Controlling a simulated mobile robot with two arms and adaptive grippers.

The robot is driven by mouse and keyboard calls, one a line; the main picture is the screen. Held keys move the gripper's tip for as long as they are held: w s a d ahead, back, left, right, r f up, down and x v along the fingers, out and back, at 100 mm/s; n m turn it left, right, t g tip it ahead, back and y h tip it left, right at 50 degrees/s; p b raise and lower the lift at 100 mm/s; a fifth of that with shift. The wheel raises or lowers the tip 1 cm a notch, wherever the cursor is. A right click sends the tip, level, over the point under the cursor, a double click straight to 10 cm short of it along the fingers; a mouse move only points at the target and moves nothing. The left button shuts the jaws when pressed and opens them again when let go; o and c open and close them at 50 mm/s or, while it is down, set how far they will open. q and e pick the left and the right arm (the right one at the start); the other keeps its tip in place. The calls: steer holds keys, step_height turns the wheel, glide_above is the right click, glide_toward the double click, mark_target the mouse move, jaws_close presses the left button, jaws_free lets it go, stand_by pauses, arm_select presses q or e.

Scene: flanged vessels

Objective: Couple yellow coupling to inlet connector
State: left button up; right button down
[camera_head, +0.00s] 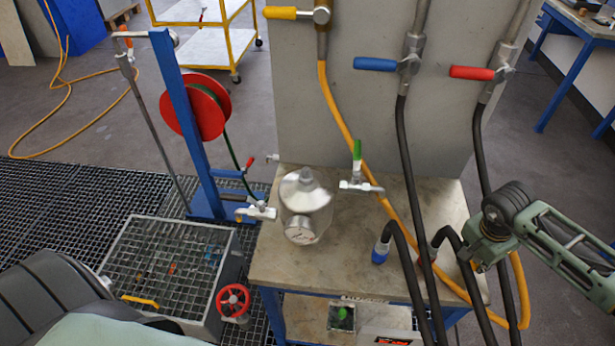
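A steel vessel (306,205) with a round gauge stands on the stone-topped bench. A small valve with a green upright handle (357,160) is on its right, and another valve fitting (257,210) is on its left; I cannot tell for sure which is the inlet connector. The yellow hose (345,130) runs down from the yellow-handled valve, across the bench, and loops up at the right edge toward my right gripper (478,262). The yellow coupling cannot be made out clearly there. My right gripper is beside the bench's right edge; its fingers are not clear. My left gripper is not visible.
Black hoses hang from the blue-handled (376,64) and red-handled (471,73) valves and cross the bench's right side. A blue coupling (380,253) rests there. A hose reel (197,106) and a grated basin (165,265) stand left. The bench's front left is clear.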

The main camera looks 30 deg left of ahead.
steer(key=shift+w+a+r, duration=0.25)
steer(key=shift+r, duration=0.1)
steer(key=shift+w+p+v, duration=0.1)
steer(key=shift+p+v, duration=0.35)
steer(key=shift+v, duration=0.2)
steer(key=shift+w+p+v, duration=0.15)
steer(key=shift+p+v, duration=0.25)
steer(key=shift+v, duration=0.3)
steer(key=shift+s+d+r+p, duration=0.15)
steer(key=shift+r+p, duration=0.1)
steer(key=shift+r, duration=0.25)
steer(key=shift+w+d+r+p, duration=0.1)
steer(key=shift+d+r+p, duration=0.1)
steer(key=shift+r, duration=0.35)
